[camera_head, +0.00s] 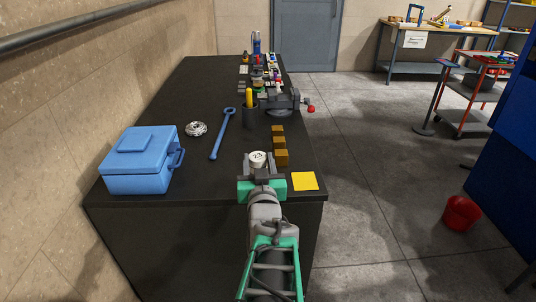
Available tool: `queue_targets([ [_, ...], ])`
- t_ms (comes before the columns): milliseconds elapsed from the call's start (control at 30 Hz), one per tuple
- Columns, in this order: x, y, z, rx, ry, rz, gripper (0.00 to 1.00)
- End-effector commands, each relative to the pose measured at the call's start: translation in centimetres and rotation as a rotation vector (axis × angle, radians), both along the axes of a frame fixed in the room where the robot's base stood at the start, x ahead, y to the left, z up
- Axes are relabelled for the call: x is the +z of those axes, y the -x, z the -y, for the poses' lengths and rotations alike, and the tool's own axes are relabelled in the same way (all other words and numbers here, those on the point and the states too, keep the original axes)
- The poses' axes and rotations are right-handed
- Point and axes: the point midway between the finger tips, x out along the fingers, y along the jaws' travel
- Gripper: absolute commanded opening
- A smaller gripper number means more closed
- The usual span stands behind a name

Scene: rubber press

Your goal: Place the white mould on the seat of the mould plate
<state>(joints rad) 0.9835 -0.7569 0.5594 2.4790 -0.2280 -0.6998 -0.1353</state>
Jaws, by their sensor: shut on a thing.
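The white mould (258,156) is a small round white piece with dark marks on its top. It shows near the front edge of the black workbench. My gripper (259,166) is shut on it, with grey fingers on its left and right sides. My wrist hides what is directly below and in front of it. I cannot tell whether the mould touches the bench or is held above it. I cannot clearly make out the mould plate or its seat.
On the black workbench (200,95), a blue toolbox (140,170), a silver disc (196,129) and a blue wrench (220,135) lie left. Brown blocks (280,157), a yellow square (304,181) and a vise (282,103) are right. Small items crowd the far end.

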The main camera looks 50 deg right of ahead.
Motion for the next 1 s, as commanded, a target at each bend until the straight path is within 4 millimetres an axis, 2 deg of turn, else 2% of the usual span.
queue_targets([
  [33, 0.4, 1.7, 1.5, -0.048, 0.004, 0.002, 0.0],
  [100, 0.8, 3.2, 2.7, -0.088, 0.003, 0.001, 0.0],
  [233, 0.7, 3.9, 3.8, -0.117, 0.001, -0.002, 0.0],
  [367, -1.0, 1.7, 5.5, -0.112, -0.003, -0.004, 0.0],
  [567, -3.7, -2.6, 9.4, -0.116, -0.001, -0.003, 0.0],
  [600, -5.0, -3.3, 10.0, -0.116, -0.003, -0.004, 0.0],
  [700, -7.0, -4.5, 11.1, -0.118, 0.001, -0.002, 0.0],
  [900, -8.5, -5.8, 12.3, -0.118, 0.002, 0.0, 0.0],
  [1000, -10.1, -6.4, 12.7, -0.118, 0.001, -0.002, 0.0],
])
